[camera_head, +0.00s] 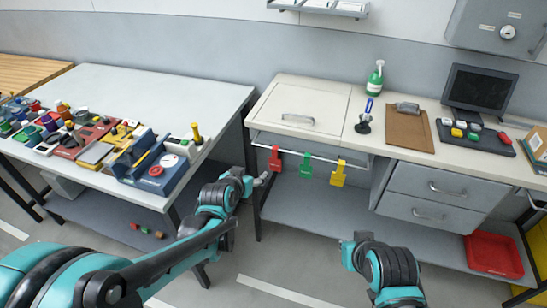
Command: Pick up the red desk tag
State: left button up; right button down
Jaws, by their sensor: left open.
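The red desk tag (275,158) hangs at the left end of a thin rail under the front edge of the white bench. A green tag (307,165) and a yellow tag (338,173) hang to its right on the same rail. My left gripper (264,180) is open, small in view, just below and left of the red tag. It holds nothing that I can make out, and I cannot tell whether it touches the tag. My right arm's end (350,245) is at the lower middle, well below the yellow tag; its fingers are not clear.
The white bench (298,100) carries a spray bottle (376,78), a clipboard (410,128) and a monitor (479,88). Its lower shelf (310,205) lies below the tags. A cluttered table (190,90) stands at left. A red tray (493,255) sits low at right.

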pick_arm(q)
jog(key=m+t+h+p, duration=0.1)
jog(key=t+p, duration=0.1)
send_near(275, 164)
jog(key=w, duration=0.2)
jog(key=b+x, duration=0.1)
jog(key=x, duration=0.2)
jog(key=f+b+x, duration=0.1)
jog(key=b+x, duration=0.1)
jog(key=x, duration=0.2)
jog(key=shift+s+d, duration=0.15)
jog(key=shift+d, duration=0.05)
jog(key=shift+w+d+f+b, duration=0.2)
jog(key=shift+w+b, duration=0.1)
jog(key=shift+w, duration=0.2)
jog(key=shift+r, duration=0.15)
jog(key=c, duration=0.9)
